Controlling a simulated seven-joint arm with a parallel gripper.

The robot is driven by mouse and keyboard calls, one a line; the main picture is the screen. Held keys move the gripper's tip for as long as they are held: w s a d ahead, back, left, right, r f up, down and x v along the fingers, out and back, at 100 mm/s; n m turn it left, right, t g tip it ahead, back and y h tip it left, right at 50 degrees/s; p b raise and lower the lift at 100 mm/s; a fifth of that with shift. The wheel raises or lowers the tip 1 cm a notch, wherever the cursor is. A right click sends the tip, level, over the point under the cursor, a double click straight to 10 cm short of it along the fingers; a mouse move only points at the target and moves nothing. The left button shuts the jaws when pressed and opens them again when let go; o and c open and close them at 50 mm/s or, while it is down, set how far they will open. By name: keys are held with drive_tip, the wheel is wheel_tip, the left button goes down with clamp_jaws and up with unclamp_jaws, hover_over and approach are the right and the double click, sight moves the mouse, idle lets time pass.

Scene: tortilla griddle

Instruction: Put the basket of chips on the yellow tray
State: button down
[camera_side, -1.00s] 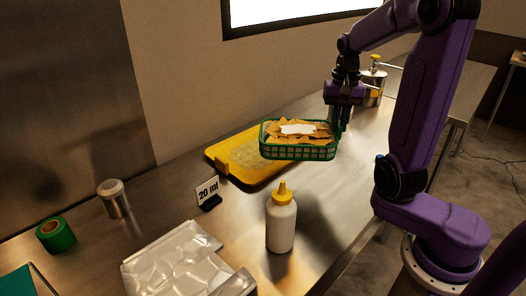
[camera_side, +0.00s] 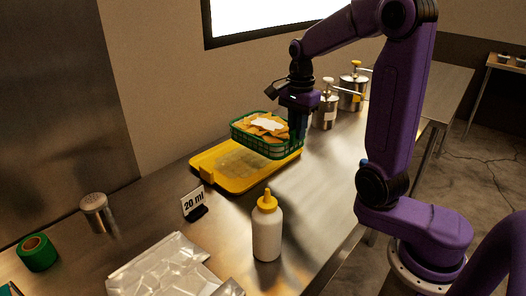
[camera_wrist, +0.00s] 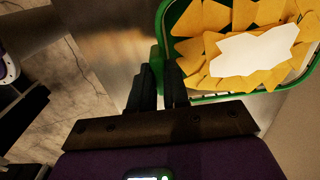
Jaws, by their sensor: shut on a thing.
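The green basket of chips (camera_side: 262,146) holds yellow chips with a white patch on top. In the side view it is above the right and back part of the yellow tray (camera_side: 222,184), slightly tilted; I cannot tell whether it touches the tray. My gripper (camera_side: 297,132) is shut on the basket's right rim. In the wrist view the fingers (camera_wrist: 162,92) grip the green rim at the left side of the basket (camera_wrist: 192,98). The tray's left part is bare; the basket hides its back right part.
A white bottle with a yellow cap (camera_side: 267,228) stands in front of the tray. A "20 ml" sign (camera_side: 193,203) is near the tray's front left. Pump canisters (camera_side: 352,88) stand behind my gripper.

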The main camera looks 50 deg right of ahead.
sight(281, 129)
drive_tip(key=w+f, duration=0.1)
drive_tip(key=w, duration=0.1)
drive_tip(key=w+f, duration=0.1)
drive_tip(key=w, duration=0.1)
drive_tip(key=w+d, duration=0.1)
drive_tip(key=w, duration=0.1)
drive_tip(key=shift+f, duration=0.4)
drive_tip(key=w+f, duration=0.2)
drive_tip(key=w+d+f, duration=0.1)
drive_tip(key=w+f, duration=0.1)
drive_tip(key=f, duration=0.1)
drive_tip(key=shift+w+f, duration=0.15)
drive_tip(key=shift+w, duration=0.1)
drive_tip(key=shift+w+f, duration=0.15)
drive_tip(key=shift+f, duration=0.05)
drive_tip(key=shift+w+f, duration=0.1)
drive_tip(key=shift+f, duration=1.65)
drive_tip(key=c, duration=1.1)
unclamp_jaws()
